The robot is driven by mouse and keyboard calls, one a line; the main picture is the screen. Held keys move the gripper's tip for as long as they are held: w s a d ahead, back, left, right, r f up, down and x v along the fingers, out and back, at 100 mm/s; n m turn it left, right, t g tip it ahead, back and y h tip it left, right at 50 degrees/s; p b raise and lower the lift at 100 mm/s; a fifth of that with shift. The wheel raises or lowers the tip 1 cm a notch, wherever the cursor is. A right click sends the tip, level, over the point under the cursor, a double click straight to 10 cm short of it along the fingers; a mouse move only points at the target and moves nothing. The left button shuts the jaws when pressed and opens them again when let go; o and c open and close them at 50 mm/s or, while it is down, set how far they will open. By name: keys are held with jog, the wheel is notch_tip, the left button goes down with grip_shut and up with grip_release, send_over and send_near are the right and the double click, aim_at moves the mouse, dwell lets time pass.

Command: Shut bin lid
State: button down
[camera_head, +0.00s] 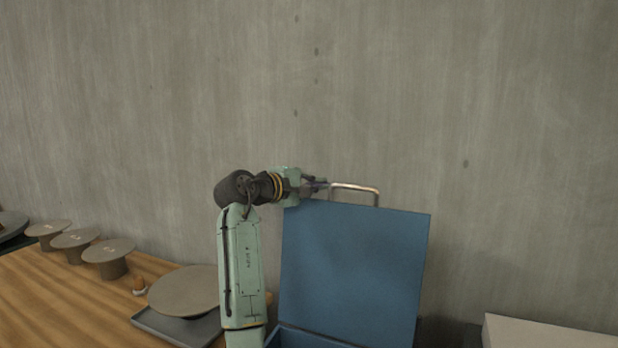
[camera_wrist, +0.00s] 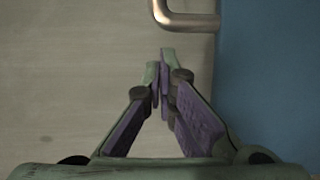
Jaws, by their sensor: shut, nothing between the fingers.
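The blue bin lid (camera_head: 354,268) stands open and nearly upright in the head view, with a metal bar handle (camera_head: 356,188) at its top edge. Part of the blue bin body (camera_head: 300,339) shows at the bottom of the view. My gripper (camera_head: 322,185) is at the lid's upper left corner, beside the handle's left end. In the wrist view my gripper (camera_wrist: 160,62) is shut and empty. The handle (camera_wrist: 186,20) is just beyond the fingertips, and the lid (camera_wrist: 270,75) is to their right. I cannot tell whether the fingers touch the lid.
A wooden table (camera_head: 50,305) at left holds several round grey stands (camera_head: 108,250), a small orange-brown object (camera_head: 139,287) and a large round plate (camera_head: 187,290) over a grey tray (camera_head: 160,328). A concrete wall (camera_head: 450,100) is behind. A pale box (camera_head: 545,332) stands at lower right.

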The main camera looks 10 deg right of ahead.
jog(key=shift+s+r+p, duration=0.15)
jog(key=shift+s+p, duration=0.15)
jog(key=shift+s, duration=1)
jog(key=shift+a, duration=0.1)
